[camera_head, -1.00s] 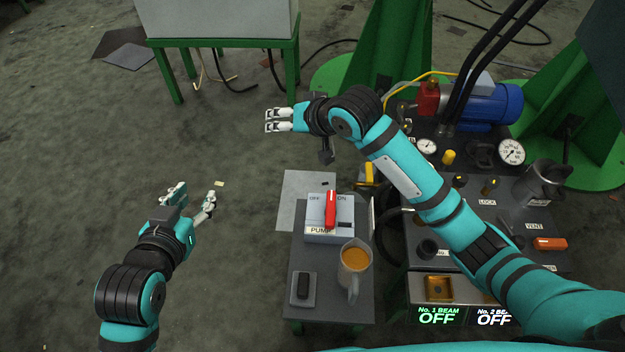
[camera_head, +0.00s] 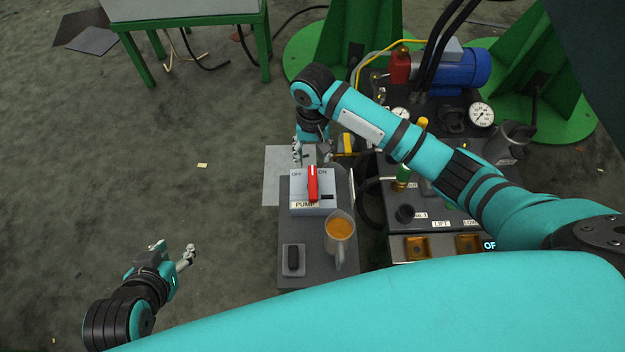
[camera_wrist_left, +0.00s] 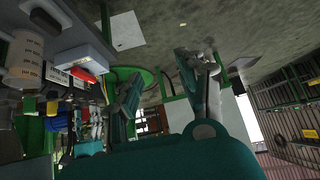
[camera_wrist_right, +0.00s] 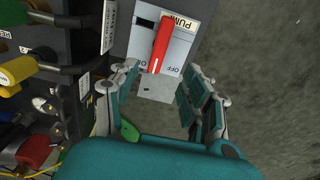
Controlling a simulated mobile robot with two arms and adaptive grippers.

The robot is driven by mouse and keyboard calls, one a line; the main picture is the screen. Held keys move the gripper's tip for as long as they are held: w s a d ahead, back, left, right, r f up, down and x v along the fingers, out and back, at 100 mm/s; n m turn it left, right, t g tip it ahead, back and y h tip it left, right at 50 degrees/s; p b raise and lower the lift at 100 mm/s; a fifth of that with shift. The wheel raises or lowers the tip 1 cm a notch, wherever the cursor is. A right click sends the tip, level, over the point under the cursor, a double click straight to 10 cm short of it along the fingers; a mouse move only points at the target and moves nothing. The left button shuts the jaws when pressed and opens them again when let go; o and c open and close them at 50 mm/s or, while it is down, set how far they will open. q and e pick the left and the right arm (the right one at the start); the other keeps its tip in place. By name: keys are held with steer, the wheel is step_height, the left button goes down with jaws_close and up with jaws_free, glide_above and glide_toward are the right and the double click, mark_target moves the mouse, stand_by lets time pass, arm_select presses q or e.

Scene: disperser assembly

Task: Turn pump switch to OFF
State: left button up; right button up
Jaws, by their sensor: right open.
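The pump switch is a light grey box (camera_head: 328,204) marked PUMP, with OFF at left and ON at right, on a small dark table. Its red lever (camera_head: 312,184) stands between the two labels in the head view. In the right wrist view the lever (camera_wrist_right: 161,45) lies ahead of the fingertips, with no visible contact. My right gripper (camera_head: 311,154) is at the far side of the box, fingers spread and empty; it also shows in the right wrist view (camera_wrist_right: 160,92). My left gripper (camera_head: 172,253) is open and empty, low at left, away from the switch.
A jug of orange liquid (camera_head: 339,231) and a small black-buttoned box (camera_head: 293,260) stand on the table's near part. A control panel with gauges (camera_head: 481,115) and a blue motor (camera_head: 460,68) is at right. The floor at left is mostly clear.

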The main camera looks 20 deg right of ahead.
steer(key=b, duration=0.2)
glide_above(313, 181)
step_height(313, 181, down, 6)
steer(key=shift+f, duration=0.25)
step_height(313, 181, down, 5)
steer(key=shift+f+b, duration=0.1)
steer(key=shift+b, duration=1.15)
steer(key=shift+f, duration=0.15)
arm_select(q)
steer(key=w+d+r+t+h, duration=0.2)
steer(key=r+t, duration=0.4)
steer(key=r, duration=0.3)
steer(key=w+d+r+t+h, duration=0.2)
steer(key=w+r+t, duration=0.3)
steer(key=r+t, duration=0.2)
step_height(313, 181, up, 2)
steer(key=shift+w+d+r+m, duration=0.25)
steer(key=shift+d+m, duration=0.05)
steer(key=shift+d, duration=0.05)
arm_select(e)
jaws_close()
